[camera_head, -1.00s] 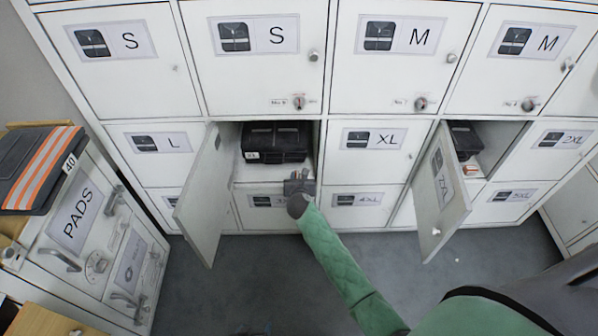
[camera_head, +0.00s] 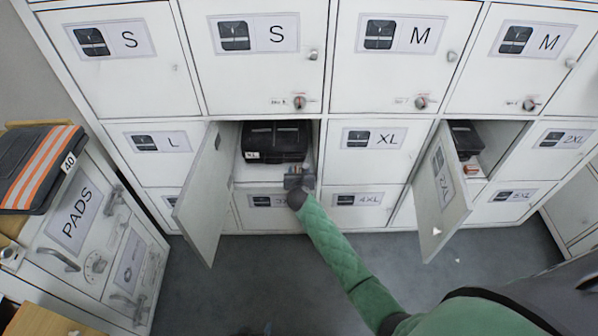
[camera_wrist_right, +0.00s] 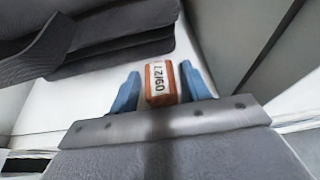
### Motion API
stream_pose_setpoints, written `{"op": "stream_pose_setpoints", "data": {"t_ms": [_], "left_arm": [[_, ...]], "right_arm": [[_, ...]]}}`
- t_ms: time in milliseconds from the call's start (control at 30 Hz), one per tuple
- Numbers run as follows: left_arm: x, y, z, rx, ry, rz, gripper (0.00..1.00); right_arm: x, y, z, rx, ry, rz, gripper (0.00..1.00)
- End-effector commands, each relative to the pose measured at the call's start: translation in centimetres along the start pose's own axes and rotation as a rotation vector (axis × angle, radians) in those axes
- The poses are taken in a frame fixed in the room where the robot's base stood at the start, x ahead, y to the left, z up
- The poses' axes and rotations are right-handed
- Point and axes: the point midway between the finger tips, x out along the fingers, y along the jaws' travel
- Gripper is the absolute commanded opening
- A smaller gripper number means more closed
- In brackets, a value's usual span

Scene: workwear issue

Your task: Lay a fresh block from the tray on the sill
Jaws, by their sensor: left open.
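A small orange block (camera_wrist_right: 160,82) with a white printed label lies between the two blue fingertips of my right gripper (camera_wrist_right: 161,90) in the right wrist view. Only narrow gaps show beside it, and I cannot tell whether the fingers press on it. In the head view my right gripper (camera_head: 300,178) is at the front of the open middle-row compartment (camera_head: 243,172), below a black folded pack (camera_head: 276,141). A small orange patch (camera_head: 317,168) shows beside it. Another orange-and-white block (camera_head: 470,170) sits in the open compartment at the right. I cannot make out a tray. My left gripper is out of view.
Two open locker doors (camera_head: 205,195) and (camera_head: 443,195) stick out on either side of my right arm. A PADS cabinet (camera_head: 95,245) with a striped vest (camera_head: 40,170) on top stands at the left. Grey floor below is clear.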

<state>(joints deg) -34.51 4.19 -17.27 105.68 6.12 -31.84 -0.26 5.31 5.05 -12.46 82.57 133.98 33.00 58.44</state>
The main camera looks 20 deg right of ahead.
Motion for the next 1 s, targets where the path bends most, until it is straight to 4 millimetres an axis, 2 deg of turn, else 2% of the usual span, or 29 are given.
{"op": "stream_pose_setpoints", "data": {"t_ms": [333,433,567,800,1000], "left_arm": [[-0.1,0.0,-0.1,0.000,0.000,0.000,0.70],[-0.2,0.0,-0.1,0.000,-0.001,0.000,0.70],[-0.4,0.1,-0.3,0.000,-0.001,0.000,0.70],[-0.8,0.2,-0.5,0.000,-0.003,0.001,0.70],[-0.9,0.3,-0.6,0.001,-0.004,0.001,0.70]], "right_arm": [[-0.1,0.0,0.2,0.000,-0.001,0.000,0.52],[-0.7,0.0,0.2,0.000,0.001,0.000,0.52],[-2.5,0.0,0.3,0.001,0.000,0.001,0.52],[-7.1,0.0,0.2,0.001,0.001,0.001,0.52],[-10.2,0.0,0.2,0.000,0.001,0.000,0.52]]}}
